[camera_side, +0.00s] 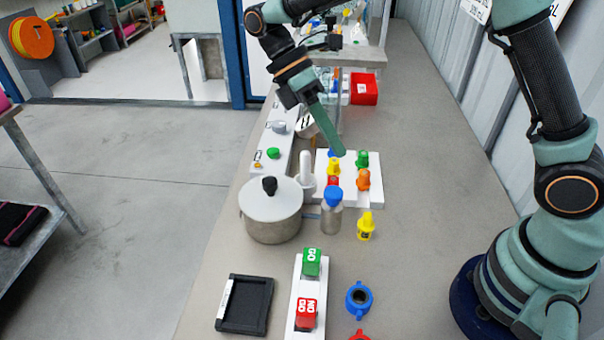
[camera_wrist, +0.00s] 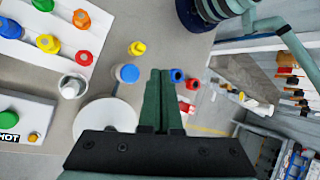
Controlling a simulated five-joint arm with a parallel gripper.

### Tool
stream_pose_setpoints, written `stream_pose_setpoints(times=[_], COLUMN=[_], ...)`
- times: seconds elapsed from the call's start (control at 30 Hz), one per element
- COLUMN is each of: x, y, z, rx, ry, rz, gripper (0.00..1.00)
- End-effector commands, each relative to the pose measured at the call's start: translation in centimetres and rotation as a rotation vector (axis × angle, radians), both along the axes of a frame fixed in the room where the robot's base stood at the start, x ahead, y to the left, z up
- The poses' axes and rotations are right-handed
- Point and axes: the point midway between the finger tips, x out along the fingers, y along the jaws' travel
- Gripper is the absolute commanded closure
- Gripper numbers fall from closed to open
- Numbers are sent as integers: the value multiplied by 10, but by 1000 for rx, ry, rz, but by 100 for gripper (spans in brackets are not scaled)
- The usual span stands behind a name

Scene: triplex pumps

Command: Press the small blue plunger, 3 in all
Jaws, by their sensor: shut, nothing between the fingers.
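The small blue plunger (camera_side: 332,153) is on a white board (camera_side: 376,198) with yellow, red, green and orange plungers. In the side view it is partly hidden behind my fingertips. In the wrist view the blue plunger (camera_wrist: 10,28) shows at the upper left edge, beside the yellow one (camera_wrist: 47,43). My gripper (camera_side: 340,151) is shut and empty, slanting down over the board in the side view. In the wrist view my gripper (camera_wrist: 161,73) is well to the right of the blue plunger, apart from it. I cannot tell whether the plunger is pressed down.
A red box (camera_side: 364,89) is behind. The bench right of the board is clear.

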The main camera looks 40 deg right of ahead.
Motion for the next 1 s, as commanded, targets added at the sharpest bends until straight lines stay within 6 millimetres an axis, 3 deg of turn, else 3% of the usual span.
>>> stream_pose_setpoints(times=[0.5,1.0], x=[0,0], y=[0,0], z=[-63,-73], rx=[-1,-1], ry=[3,0], rz=[0,0], gripper=[100,100])
